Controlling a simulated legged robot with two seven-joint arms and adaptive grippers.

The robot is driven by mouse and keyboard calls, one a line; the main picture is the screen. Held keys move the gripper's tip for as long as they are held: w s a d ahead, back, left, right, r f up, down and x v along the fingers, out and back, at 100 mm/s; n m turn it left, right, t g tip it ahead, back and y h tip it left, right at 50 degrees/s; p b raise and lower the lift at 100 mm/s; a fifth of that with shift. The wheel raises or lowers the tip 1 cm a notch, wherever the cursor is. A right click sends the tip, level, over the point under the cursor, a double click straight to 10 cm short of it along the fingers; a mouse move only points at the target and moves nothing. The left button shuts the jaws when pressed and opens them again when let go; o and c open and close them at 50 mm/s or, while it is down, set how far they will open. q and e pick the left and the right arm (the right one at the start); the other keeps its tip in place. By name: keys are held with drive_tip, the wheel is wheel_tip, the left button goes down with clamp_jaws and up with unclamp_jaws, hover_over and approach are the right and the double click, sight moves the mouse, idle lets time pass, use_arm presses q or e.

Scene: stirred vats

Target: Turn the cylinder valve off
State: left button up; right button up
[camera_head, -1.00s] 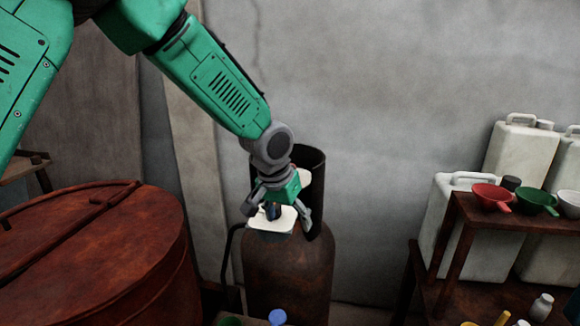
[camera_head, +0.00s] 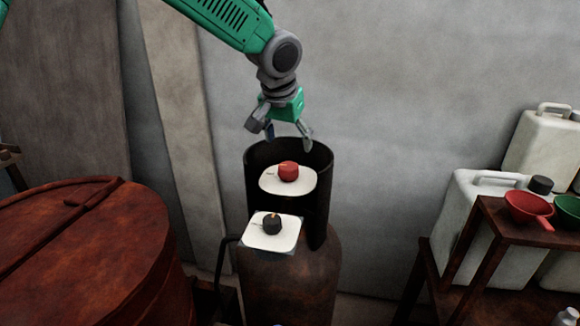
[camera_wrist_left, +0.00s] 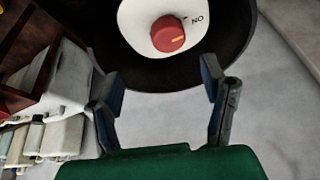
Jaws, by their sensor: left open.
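The rusty brown gas cylinder (camera_head: 290,285) stands against the wall with a dark open collar (camera_head: 318,215) on top. A red knob (camera_head: 288,171) sits on a white plate inside the collar. A black knob (camera_head: 272,225) with an orange mark sits on a second white plate (camera_head: 285,241), lower and nearer. My left gripper (camera_head: 288,141) is open and empty, above the collar's back rim. In the left wrist view the red knob (camera_wrist_left: 168,34) lies beyond the spread fingers (camera_wrist_left: 160,90), with lettering that looks like "NO" beside it. My right gripper is not in view.
A large rusty drum (camera_head: 90,245) stands at the left. At the right, a wooden shelf (camera_head: 520,230) carries a red funnel (camera_head: 528,208) and a green one (camera_head: 567,213), with white jerrycans (camera_head: 470,220) behind. The grey wall is close behind the cylinder.

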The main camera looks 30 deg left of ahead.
sight(293, 167)
use_arm(q)
drive_tip(key=x, duration=0.3)
drive_tip(key=p+x, duration=0.1)
drive_tip(key=x, duration=0.2)
drive_tip(key=shift+d, duration=0.15)
drive_tip(key=a+f, duration=0.1)
drive_tip(key=w+a+f, duration=0.1)
drive_tip(key=f, duration=0.1)
drive_tip(key=a+f, duration=0.1)
drive_tip(key=f, duration=0.1)
drive_tip(key=shift+w+a+p, duration=0.3)
drive_tip(key=shift+w+a, duration=0.1)
drive_tip(key=d, duration=0.2)
drive_tip(key=shift+w+d, duration=0.15)
drive_tip(key=shift+d, duration=0.4)
drive_tip(key=c, duration=0.4)
drive_tip(key=shift+r, duration=0.1)
drive_tip(key=c, duration=0.6)
drive_tip(key=shift+a, duration=0.35)
drive_tip(key=shift+c, duration=0.8)
drive_tip(key=shift+a, duration=0.65)
drive_tip(key=shift+d, duration=0.6)
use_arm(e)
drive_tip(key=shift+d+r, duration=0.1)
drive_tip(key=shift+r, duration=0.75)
